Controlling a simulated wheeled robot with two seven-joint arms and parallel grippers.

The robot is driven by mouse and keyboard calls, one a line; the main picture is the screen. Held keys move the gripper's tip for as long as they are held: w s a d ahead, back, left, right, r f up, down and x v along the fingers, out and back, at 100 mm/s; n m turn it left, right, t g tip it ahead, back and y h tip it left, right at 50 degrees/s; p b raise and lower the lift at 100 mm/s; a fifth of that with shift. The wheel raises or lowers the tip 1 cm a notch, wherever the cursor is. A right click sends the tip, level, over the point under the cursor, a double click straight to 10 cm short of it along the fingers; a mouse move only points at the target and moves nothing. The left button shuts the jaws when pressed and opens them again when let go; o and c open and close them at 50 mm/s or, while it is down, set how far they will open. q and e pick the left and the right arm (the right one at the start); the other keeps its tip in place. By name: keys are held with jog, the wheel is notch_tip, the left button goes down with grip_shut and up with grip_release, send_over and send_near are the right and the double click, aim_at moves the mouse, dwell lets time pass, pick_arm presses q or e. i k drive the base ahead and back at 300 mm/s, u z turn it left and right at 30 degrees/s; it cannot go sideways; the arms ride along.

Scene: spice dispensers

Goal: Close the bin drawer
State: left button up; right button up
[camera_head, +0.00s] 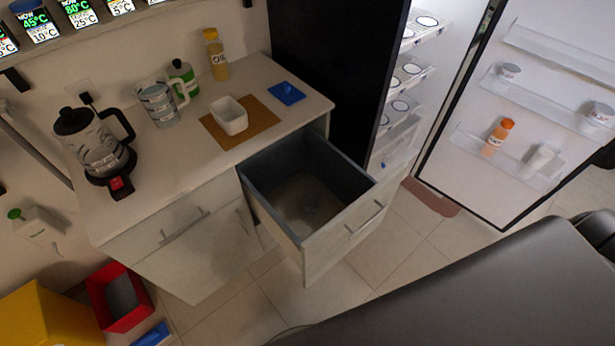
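The bin drawer (335,243) is pulled well out from the right part of the white counter cabinet. The drawer's pale front panel carries a bar handle (366,217) and faces the lower right. Neither of my grippers is in view, so nothing of mine is seen touching the drawer.
The counter (182,170) holds a kettle (98,145), a white bowl (229,116), bottles and a blue item. An open fridge door (530,75) stands right. Bins, red (97,296) and yellow (40,318), sit lower left. Tiled floor before the drawer looks clear.

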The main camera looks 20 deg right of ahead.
aim_at(274, 181)
jog(key=z, duration=1.75)
jog(key=k, duration=1.35)
jog(key=z, duration=0.05)
jog(key=i, duration=0.6)
jog(key=u, duration=0.75)
jog(key=i, duration=1)
jog(key=z, duration=0.25)
